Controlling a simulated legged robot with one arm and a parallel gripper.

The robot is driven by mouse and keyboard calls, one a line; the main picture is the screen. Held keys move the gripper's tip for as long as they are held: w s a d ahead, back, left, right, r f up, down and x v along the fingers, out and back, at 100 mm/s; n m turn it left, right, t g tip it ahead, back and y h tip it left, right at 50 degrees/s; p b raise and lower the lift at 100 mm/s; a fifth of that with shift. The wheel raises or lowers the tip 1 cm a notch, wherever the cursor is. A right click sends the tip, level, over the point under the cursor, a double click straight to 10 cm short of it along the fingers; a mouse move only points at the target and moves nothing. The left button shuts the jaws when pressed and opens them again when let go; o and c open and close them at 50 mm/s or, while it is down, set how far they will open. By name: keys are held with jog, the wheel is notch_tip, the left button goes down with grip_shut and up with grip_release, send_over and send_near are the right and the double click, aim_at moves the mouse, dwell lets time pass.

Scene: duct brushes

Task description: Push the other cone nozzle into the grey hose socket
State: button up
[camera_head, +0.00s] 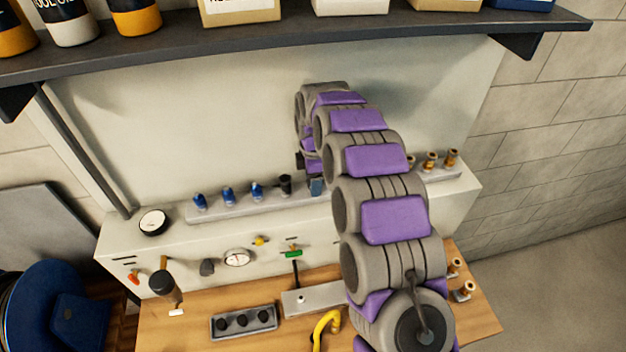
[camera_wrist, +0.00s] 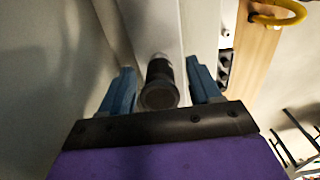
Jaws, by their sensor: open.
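My gripper (camera_wrist: 158,88) is open, with one blue finger on each side of a dark cylindrical fitting (camera_wrist: 158,85) in the wrist view. The fitting has a round, dark end facing the camera and a paler far end. I see gaps beside it and no grip on it. In the head view my gripper is mostly hidden behind my arm, with a blue finger (camera_head: 316,187) showing at the back rail. A dark upright fitting (camera_head: 286,185) stands just left of it. I cannot tell which piece is the cone nozzle or the grey hose socket.
Several blue-topped fittings (camera_head: 228,195) stand on the back rail (camera_head: 215,213); brass fittings (camera_head: 430,160) stand at its right. A yellow hook (camera_head: 326,325) and a dark block with knobs (camera_head: 243,322) are on the wooden bench. A dark shelf (camera_head: 270,37) overhangs the back.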

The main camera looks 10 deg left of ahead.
jog(key=shift+a, duration=0.3)
jog(key=shift+c, duration=1.7)
jog(key=shift+d, duration=0.25)
jog(key=c, duration=0.4)
grip_shut()
jog(key=shift+r+p, duration=0.7)
jog(key=shift+r, duration=2.3)
